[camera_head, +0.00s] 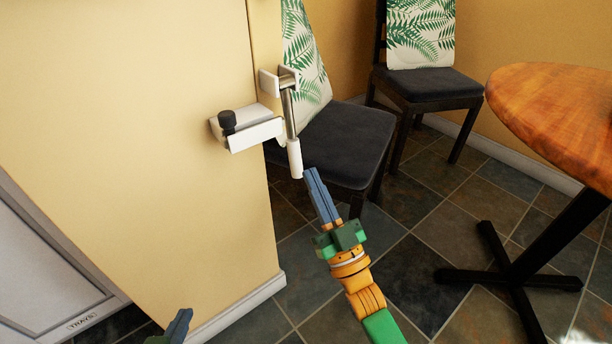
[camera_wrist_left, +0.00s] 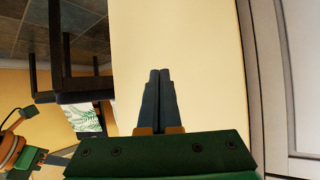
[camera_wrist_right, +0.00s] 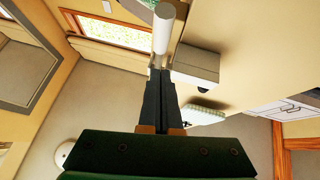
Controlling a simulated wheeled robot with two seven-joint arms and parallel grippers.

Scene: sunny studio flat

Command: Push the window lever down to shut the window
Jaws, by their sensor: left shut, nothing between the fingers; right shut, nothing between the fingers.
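The lever is a metal rod (camera_head: 289,112) with a white grip (camera_head: 294,158), hung from a white bracket (camera_head: 270,82) at the wall's edge. In the head view it runs downward from the bracket. My right gripper (camera_head: 310,173) is shut and empty, its tips just below and right of the grip. In the right wrist view the grip (camera_wrist_right: 163,28) is just beyond the fingertips; I cannot tell whether they touch. My left gripper (camera_head: 186,316) is shut and empty, low by the wall and away from the lever. The window pane is not in the head view.
A white box with a black knob (camera_head: 228,122) sticks out beside the lever. A dark-seated chair (camera_head: 345,140) stands behind it, another chair (camera_head: 425,85) further back. A round wooden table (camera_head: 560,105) is at the right. Tiled floor (camera_head: 405,280) lies open between.

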